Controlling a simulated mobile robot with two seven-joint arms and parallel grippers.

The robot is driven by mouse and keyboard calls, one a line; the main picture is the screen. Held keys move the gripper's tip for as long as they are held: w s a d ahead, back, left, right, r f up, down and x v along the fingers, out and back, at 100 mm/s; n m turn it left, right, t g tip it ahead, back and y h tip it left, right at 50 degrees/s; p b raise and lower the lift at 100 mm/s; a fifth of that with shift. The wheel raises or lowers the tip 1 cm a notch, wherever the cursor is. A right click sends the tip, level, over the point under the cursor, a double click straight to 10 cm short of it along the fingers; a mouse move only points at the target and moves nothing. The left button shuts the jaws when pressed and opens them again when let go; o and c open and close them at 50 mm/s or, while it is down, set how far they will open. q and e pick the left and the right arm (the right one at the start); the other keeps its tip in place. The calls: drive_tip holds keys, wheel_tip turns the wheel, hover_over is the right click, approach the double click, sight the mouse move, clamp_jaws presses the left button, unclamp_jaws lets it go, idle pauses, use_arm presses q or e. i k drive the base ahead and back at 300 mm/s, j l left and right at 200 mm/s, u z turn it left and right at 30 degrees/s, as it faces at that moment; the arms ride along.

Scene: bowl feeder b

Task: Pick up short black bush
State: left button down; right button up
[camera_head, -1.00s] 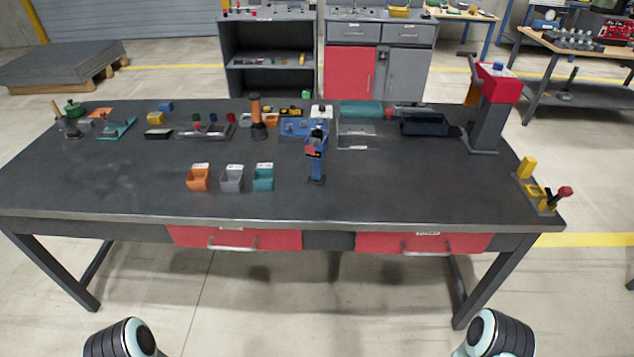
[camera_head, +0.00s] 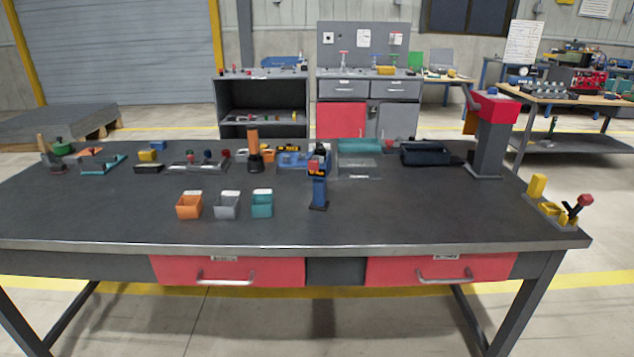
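I cannot make out the short black bush for certain. A small black and yellow block (camera_head: 149,168) lies at the back left of the dark workbench (camera_head: 120,215). Three small labelled bins, orange (camera_head: 189,207), grey (camera_head: 227,206) and teal (camera_head: 262,204), stand in a row at the middle of the bench; their contents are too small to tell. A blue upright device (camera_head: 318,190) stands right of them. Neither of my grippers is in view.
A grey and red press (camera_head: 490,135) stands at the bench's right back. Yellow holders (camera_head: 553,207) with a red-knobbed lever sit at the right edge. An orange and black cylinder (camera_head: 254,150) stands at the back. The bench's front left is clear.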

sight(320, 152)
drive_tip(key=i+j, duration=0.75)
